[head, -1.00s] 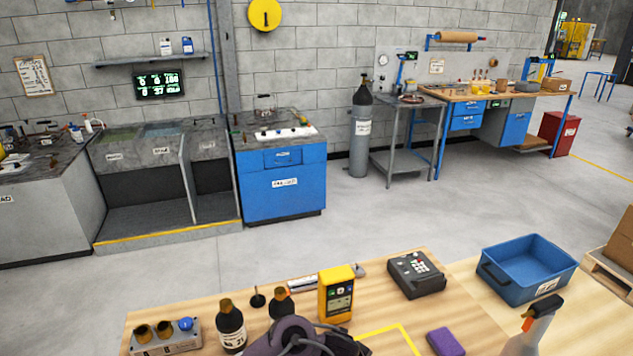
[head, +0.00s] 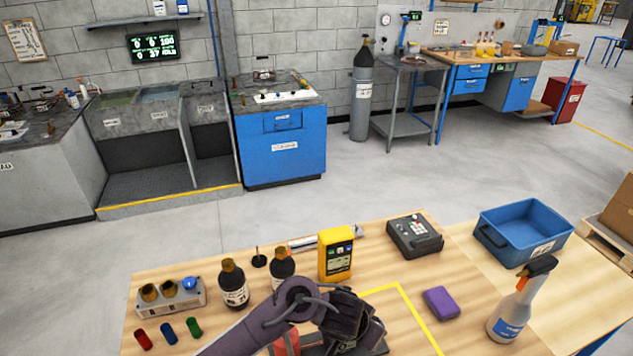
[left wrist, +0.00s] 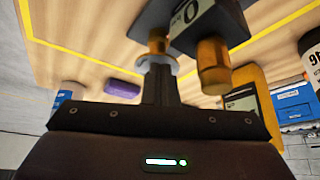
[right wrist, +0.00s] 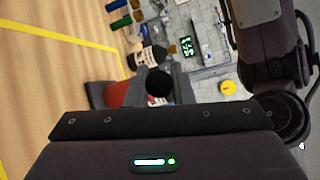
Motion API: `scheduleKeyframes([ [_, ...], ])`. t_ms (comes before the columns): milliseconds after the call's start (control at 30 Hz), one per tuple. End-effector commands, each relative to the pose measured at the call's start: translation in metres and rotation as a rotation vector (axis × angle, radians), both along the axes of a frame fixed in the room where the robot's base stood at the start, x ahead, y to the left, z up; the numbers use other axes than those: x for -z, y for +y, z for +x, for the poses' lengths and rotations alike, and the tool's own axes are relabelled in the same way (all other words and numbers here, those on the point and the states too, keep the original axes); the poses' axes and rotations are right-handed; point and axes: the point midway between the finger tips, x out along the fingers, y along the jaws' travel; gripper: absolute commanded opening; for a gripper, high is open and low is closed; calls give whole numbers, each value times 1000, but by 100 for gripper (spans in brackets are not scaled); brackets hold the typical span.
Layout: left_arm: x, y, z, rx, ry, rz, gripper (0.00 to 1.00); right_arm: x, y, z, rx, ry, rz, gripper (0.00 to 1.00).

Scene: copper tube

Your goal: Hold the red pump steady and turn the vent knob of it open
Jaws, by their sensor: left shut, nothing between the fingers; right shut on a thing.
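The red pump (head: 286,341) stands at the near edge of the bench in the head view, mostly hidden by my arm. Its red body (right wrist: 117,94) also shows in the right wrist view, where my right gripper (right wrist: 160,82) is shut on it. In the left wrist view my left gripper (left wrist: 158,68) is shut and empty, its tips close to a brass knob (left wrist: 157,45) with a pale ring under a dark labelled block (left wrist: 193,17). Whether the tips touch the knob I cannot tell. A second brass fitting (left wrist: 213,66) is beside it.
A yellow meter (head: 336,254) and dark bottles (head: 233,287) stand behind the pump. Yellow tape marks clear bench.

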Motion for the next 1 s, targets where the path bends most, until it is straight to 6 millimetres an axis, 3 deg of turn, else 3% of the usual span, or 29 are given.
scheduleKeyframes([
  [1000,0,-13,-8,0,0,-1,0,1,1,-1,-3,3,0,0],
])
